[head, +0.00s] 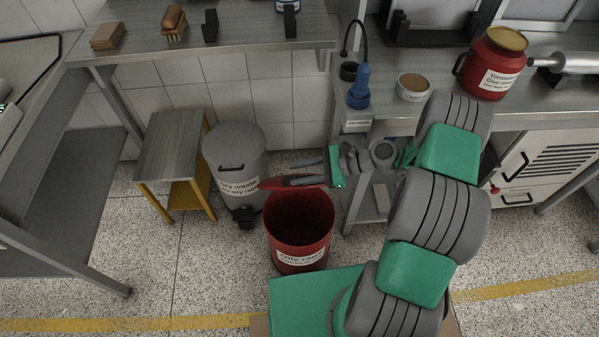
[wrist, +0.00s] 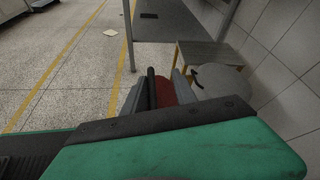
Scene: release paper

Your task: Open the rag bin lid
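The red rag bin (head: 299,235) stands on the floor with a label reading roughly "Oily rags" on its front. Its mouth is uncovered and the inside looks dark and empty. Its red lid (head: 272,184) stands raised at the back of the rim, seen nearly edge-on. My gripper (head: 290,174) is at the raised lid, behind and above the bin mouth. Its grey fingers look spread apart. In the wrist view a red surface (wrist: 166,92) shows between the fingers, beside a dark rod-like part. Whether the fingers touch the lid is hidden.
A grey pedal bin (head: 235,155) with a closed lid stands just behind and left of the red bin. A small yellow-legged table (head: 172,145) is further left. A workbench (head: 540,112) with a red canister (head: 492,65) is at right. Speckled floor (head: 190,270) is clear at front left.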

